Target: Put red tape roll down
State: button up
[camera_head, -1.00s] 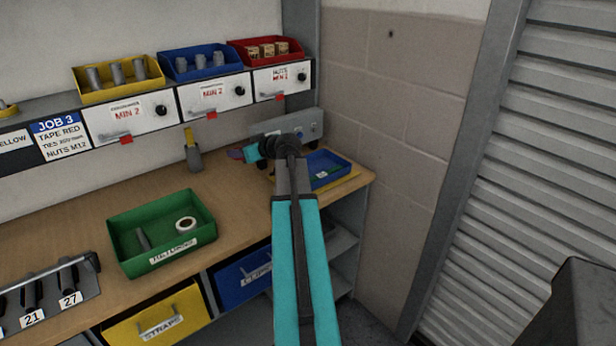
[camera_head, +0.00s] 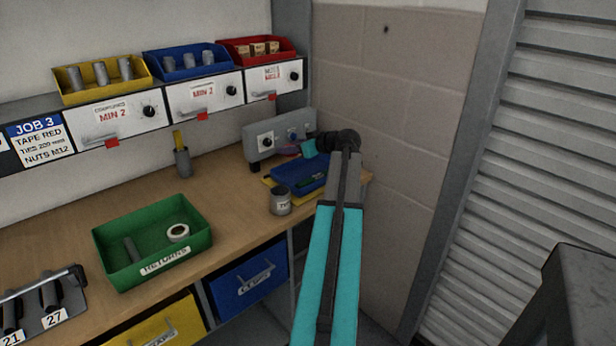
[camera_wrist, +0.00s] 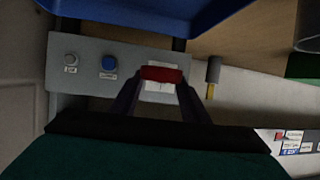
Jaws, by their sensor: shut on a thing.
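The red tape roll (camera_wrist: 162,75) shows in the wrist view as a small red piece between the tips of the two dark fingers. My gripper (camera_wrist: 160,82) is shut on it. In the head view my gripper (camera_head: 289,150) is at the back right of the bench, in front of the grey switch box, above or just behind the blue tray (camera_head: 284,184). The roll is hard to make out there. The tray also shows at the top of the wrist view (camera_wrist: 140,12). I cannot tell the roll's height above it.
A grey tin (camera_head: 280,202) stands left of the tray. The grey switch box (camera_head: 263,140) is behind. The block wall (camera_head: 400,110) closes the right side.

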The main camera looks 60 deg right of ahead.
aim_at(281, 172)
jog(key=shift+w, duration=0.15)
jog(key=shift+a+f+p, duration=0.1)
jog(key=shift+f+p, duration=0.3)
jog(key=shift+f, duration=2.75)
jog(key=shift+f, duration=1.9)
jog(key=shift+f, duration=0.15)
jog(key=o, duration=1.1)
jog(key=shift+c, duration=0.2)
jog(key=shift+r, duration=0.2)
